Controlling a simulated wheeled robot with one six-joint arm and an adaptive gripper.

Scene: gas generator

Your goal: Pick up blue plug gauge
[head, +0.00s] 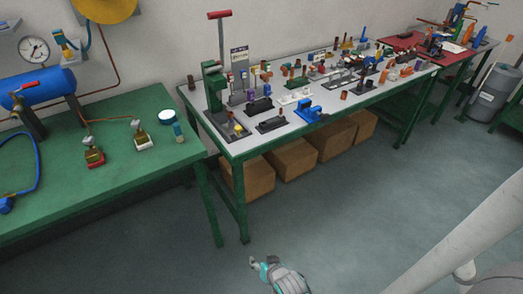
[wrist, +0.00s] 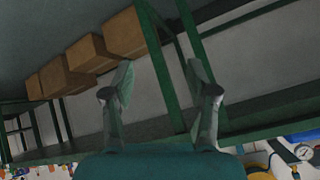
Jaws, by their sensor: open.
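My gripper (head: 262,264) is low at the bottom of the head view, over the open floor in front of the tables. In the wrist view my gripper (wrist: 160,82) is open, its two fingers apart with nothing between them. I cannot tell for sure which object is the blue plug gauge. Blue things on the grey-topped table (head: 228,150) include a bright blue fixture (head: 307,111) near its front edge and a small upright blue item (head: 363,33) towards the back. The gripper is well apart from all of these.
The grey-topped table is crowded with small parts and a green press (head: 214,85). Cardboard boxes (head: 247,172) stand beneath it. A green table (head: 90,175) with a blue tank (head: 38,88) is at left, a red-topped table (head: 400,42) at far right. The floor ahead is clear.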

